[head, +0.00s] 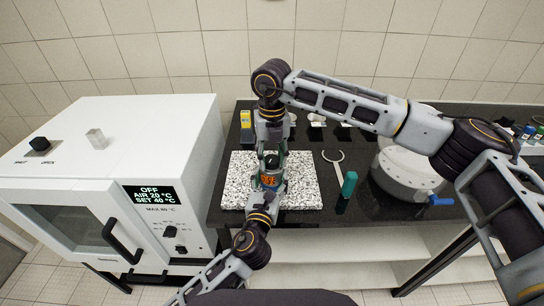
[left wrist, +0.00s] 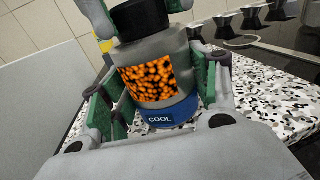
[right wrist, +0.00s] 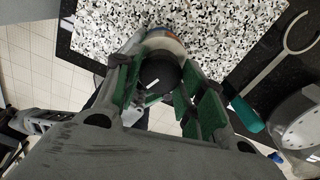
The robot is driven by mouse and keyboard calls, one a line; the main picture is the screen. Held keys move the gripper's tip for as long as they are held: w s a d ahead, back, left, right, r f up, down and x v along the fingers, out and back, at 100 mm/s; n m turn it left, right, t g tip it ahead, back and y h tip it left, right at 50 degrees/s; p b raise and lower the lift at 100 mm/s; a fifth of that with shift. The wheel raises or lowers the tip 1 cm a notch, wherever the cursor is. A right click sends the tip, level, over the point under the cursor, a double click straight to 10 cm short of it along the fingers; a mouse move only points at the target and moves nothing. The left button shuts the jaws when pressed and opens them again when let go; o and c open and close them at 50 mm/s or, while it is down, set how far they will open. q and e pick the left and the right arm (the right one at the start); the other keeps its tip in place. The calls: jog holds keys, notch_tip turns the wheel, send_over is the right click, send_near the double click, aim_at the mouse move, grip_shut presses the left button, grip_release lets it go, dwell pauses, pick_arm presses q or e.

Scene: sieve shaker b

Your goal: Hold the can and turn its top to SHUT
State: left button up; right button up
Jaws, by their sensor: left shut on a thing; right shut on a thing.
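The can (head: 270,181) stands upright on the speckled slab (head: 305,190). In the left wrist view the can (left wrist: 152,75) has a grey body, an orange-and-black mottled window, a blue band reading COOL and a black top (left wrist: 139,18). My left gripper (head: 267,190) is shut on the can's body from the near side, green pads on both sides. My right gripper (head: 271,158) reaches down from above and is shut on the black top. In the right wrist view the top (right wrist: 160,72) carries a short white mark between the green pads. I cannot read any SHUT marking on the can.
A white oven (head: 110,180) with a display stands at the left. A green-handled tool (head: 348,185) lies right of the slab. A round grey metal vessel (head: 400,170) with a blue handle stands further right. A yellow item (head: 246,120) is behind the slab.

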aim_at(272, 159)
jog(key=shift+w, duration=0.15)
dwell(0.3)
jog(key=o, duration=1)
jog(key=shift+r, duration=6)
